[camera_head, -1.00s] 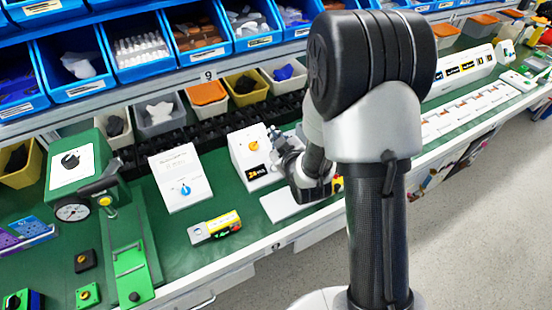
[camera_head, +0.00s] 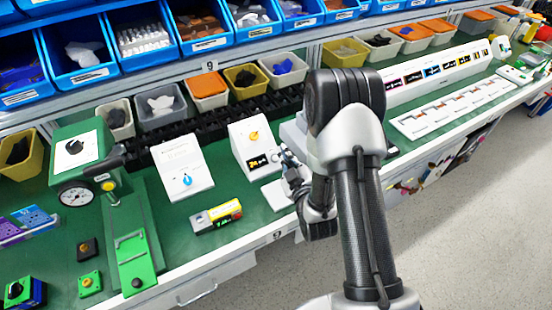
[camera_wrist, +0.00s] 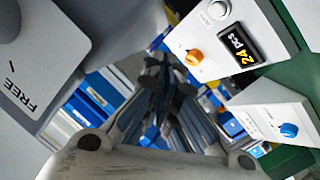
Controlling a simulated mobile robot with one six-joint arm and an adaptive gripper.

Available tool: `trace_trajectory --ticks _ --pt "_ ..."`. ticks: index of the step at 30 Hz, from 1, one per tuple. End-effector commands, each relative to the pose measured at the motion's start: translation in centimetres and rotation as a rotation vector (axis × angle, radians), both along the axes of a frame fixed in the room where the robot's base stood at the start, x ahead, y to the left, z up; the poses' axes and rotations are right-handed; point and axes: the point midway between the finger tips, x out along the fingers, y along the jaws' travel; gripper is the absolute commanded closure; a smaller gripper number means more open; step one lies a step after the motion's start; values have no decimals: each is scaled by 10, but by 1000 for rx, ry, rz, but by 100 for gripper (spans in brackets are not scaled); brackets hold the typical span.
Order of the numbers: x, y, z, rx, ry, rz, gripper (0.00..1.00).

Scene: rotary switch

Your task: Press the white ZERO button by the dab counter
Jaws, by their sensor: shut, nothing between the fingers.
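A white box (camera_head: 251,148) with an orange knob and a small yellow-lit display stands on the green bench. In the wrist view this display (camera_wrist: 239,46) reads 24 pcs, and a round pale button (camera_wrist: 218,9) sits beside it near the top edge. I cannot read a ZERO label on it. My gripper (camera_head: 289,165) is just right of the box, apart from the button as far as I can tell. Its dark fingers (camera_wrist: 168,88) are shut and empty in the wrist view. My arm hides part of the gripper in the head view.
A grey panel marked FREE (camera_wrist: 45,70) is close at the left in the wrist view. A white box with a blue knob (camera_head: 182,168) stands to the left, and a yellow-grey unit (camera_head: 217,217) lies in front. Blue bins (camera_head: 145,40) line the back.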

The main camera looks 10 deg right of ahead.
Motion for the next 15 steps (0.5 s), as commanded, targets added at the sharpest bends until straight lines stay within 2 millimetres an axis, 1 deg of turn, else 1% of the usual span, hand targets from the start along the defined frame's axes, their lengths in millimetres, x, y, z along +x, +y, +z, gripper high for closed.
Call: trace_trajectory --ticks 5,15 --pt "8 3 -12 0 0 1 100" --pt "37 13 -50 1 1 1 100"
